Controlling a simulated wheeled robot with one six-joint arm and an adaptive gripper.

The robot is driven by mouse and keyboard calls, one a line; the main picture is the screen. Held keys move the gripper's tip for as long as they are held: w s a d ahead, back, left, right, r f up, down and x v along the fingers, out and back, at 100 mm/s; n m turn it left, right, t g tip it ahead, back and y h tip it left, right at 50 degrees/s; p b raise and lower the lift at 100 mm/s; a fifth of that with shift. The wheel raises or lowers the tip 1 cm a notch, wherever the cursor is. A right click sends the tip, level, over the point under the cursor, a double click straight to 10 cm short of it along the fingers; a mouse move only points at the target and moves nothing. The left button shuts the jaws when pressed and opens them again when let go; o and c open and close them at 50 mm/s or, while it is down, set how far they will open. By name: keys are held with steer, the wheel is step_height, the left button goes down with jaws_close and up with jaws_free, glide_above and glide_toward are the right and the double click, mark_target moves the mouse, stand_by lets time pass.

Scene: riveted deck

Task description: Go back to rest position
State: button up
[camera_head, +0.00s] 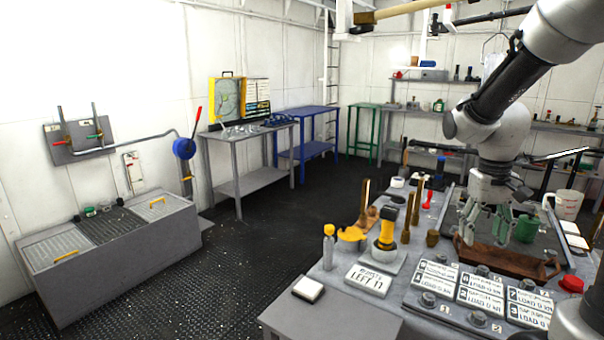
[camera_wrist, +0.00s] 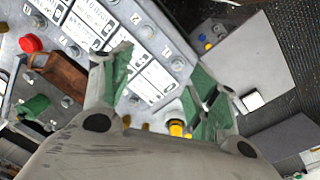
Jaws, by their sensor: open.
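My gripper (camera_head: 487,222) hangs from the arm over the grey workbench at the right, above a brown wooden tray (camera_head: 505,262). Its green-padded fingers are spread apart with nothing visible between them. In the wrist view the open fingers (camera_wrist: 160,90) show from behind, with labelled panels beneath them. A green cup-like thing (camera_head: 527,229) shows just right of the fingers in the head view. I cannot tell the gap in height between the fingers and the tray.
White label panels (camera_head: 480,288) and a red button (camera_head: 571,284) line the bench front. A yellow-and-black device (camera_head: 387,228) and several upright brown pieces stand left of my gripper. A white bucket (camera_head: 567,204) stands to the right. The dark floor (camera_head: 270,235) at left centre is clear.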

steer(key=s+a+r+t, duration=0.2)
steer(key=s+r, duration=0.2)
steer(key=s, duration=0.3)
steer(key=s+a+r+n+t, duration=0.1)
steer(key=s+a+r+t, duration=0.1)
steer(key=s+r, duration=0.3)
steer(key=shift+s+r+t+y, duration=0.15)
steer(key=shift+s+t+y, duration=0.2)
steer(key=shift+s, duration=1.45)
